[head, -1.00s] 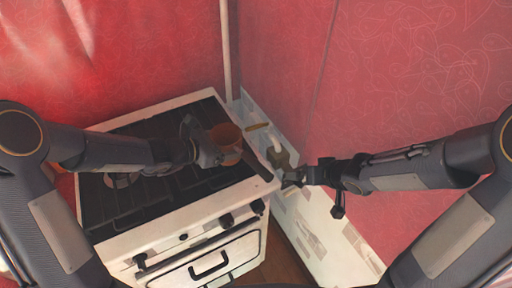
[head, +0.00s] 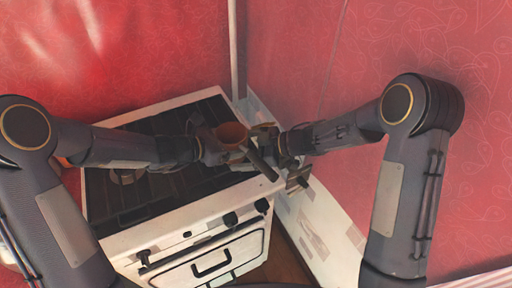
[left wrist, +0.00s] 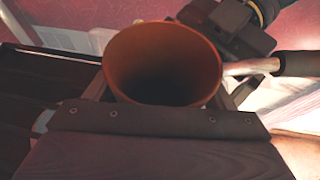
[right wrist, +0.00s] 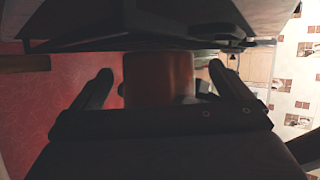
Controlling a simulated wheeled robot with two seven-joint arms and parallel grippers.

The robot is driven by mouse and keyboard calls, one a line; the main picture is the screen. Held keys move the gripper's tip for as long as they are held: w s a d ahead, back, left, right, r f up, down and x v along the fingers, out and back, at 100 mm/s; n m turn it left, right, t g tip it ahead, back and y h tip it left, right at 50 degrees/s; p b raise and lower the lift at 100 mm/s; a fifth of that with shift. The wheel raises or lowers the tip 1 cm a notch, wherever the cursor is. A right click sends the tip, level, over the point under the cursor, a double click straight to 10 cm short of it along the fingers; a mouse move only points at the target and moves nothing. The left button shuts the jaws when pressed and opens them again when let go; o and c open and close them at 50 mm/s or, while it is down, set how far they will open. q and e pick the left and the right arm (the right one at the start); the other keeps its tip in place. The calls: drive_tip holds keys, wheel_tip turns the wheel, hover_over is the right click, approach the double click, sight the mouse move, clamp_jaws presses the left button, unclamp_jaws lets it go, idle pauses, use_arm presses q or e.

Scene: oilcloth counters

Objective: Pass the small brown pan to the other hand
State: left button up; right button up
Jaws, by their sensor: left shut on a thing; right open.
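The small brown pan (head: 232,132) is held above the right side of the stove top, its dark handle (head: 262,166) pointing toward the front right. My left gripper (head: 220,150) is shut on the pan. In the left wrist view the pan's open round mouth (left wrist: 160,55) fills the middle and its handle (left wrist: 297,64) runs off to the right. My right gripper (head: 268,140) is open, close to the pan's right side. In the right wrist view the pan (right wrist: 160,78) shows between the two spread fingers; I cannot tell whether they touch it.
The white stove (head: 205,232) with a dark top (head: 150,195) lies below the pan. A pale patterned counter (head: 318,222) runs along its right side. A small brown object (head: 298,178) shows on that counter beneath my right arm. Red walls (head: 150,50) close off the back and right.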

drive_tip(key=shift+x, duration=1)
drive_tip(key=c, duration=1.5)
use_arm(q)
drive_tip(key=o, duration=1.3)
use_arm(e)
drive_tip(key=shift+r, duration=0.15)
use_arm(q)
drive_tip(key=shift+o, duration=0.8)
drive_tip(key=shift+s+d, duration=0.1)
use_arm(e)
drive_tip(key=shift+w, duration=0.1)
use_arm(q)
drive_tip(key=shift+s+d, duration=0.1)
